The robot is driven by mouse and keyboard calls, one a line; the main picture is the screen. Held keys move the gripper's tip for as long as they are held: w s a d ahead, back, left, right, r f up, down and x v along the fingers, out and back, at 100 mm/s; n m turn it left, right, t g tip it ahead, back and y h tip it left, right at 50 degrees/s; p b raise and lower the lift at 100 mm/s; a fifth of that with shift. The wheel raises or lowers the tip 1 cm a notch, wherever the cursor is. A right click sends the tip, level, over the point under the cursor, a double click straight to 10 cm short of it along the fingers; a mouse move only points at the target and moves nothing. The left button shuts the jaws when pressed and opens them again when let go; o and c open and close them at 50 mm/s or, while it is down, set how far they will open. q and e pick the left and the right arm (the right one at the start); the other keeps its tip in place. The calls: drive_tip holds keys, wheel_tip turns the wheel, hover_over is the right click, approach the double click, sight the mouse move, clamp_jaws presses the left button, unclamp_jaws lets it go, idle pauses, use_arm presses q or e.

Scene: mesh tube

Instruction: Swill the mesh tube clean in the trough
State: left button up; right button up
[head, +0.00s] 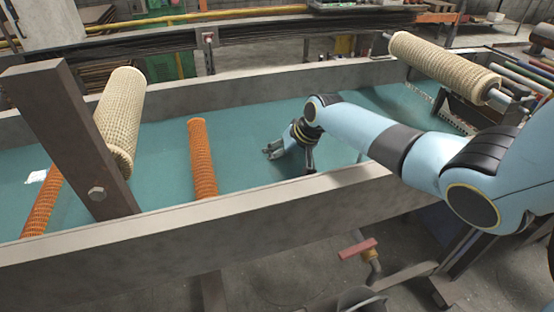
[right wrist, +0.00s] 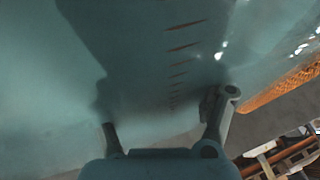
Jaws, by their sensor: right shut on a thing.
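The trough (head: 180,235) is a long grey-walled basin filled with teal water (head: 245,120). An orange ribbed mesh tube (head: 202,160) slants across its middle, and another orange length (head: 42,205) shows at the left. My right gripper (head: 290,158) is down at the water, right of the middle tube and apart from it. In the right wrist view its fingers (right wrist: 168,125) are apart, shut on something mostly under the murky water. A row of thin orange streaks (right wrist: 178,48) runs away from between them, likely ribs of a mesh tube. My left gripper is out of view.
A beige textured roller (head: 120,115) stands at the left behind a dark bolted post (head: 70,125). Another beige roller (head: 440,66) lies above the trough's right end. A red-handled valve (head: 358,249) is below the front wall. Open water lies left of my right gripper.

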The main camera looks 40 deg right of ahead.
drive_tip(key=shift+w+a+r, duration=0.1)
drive_tip(key=shift+w+a, duration=0.15)
drive_tip(key=shift+a, duration=0.25)
drive_tip(key=shift+w+a, duration=0.2)
drive_tip(key=shift+a, duration=0.3)
drive_tip(key=shift+s+d+p, duration=0.15)
drive_tip(key=shift+s+d, duration=0.1)
drive_tip(key=shift+d, duration=0.3)
drive_tip(key=shift+s+d+p, duration=0.15)
drive_tip(key=shift+s+d, duration=0.05)
drive_tip(key=shift+d, duration=0.35)
wheel_tip(320, 180, up, 20)
drive_tip(key=p, duration=1.7)
drive_tip(key=shift+p, duration=0.35)
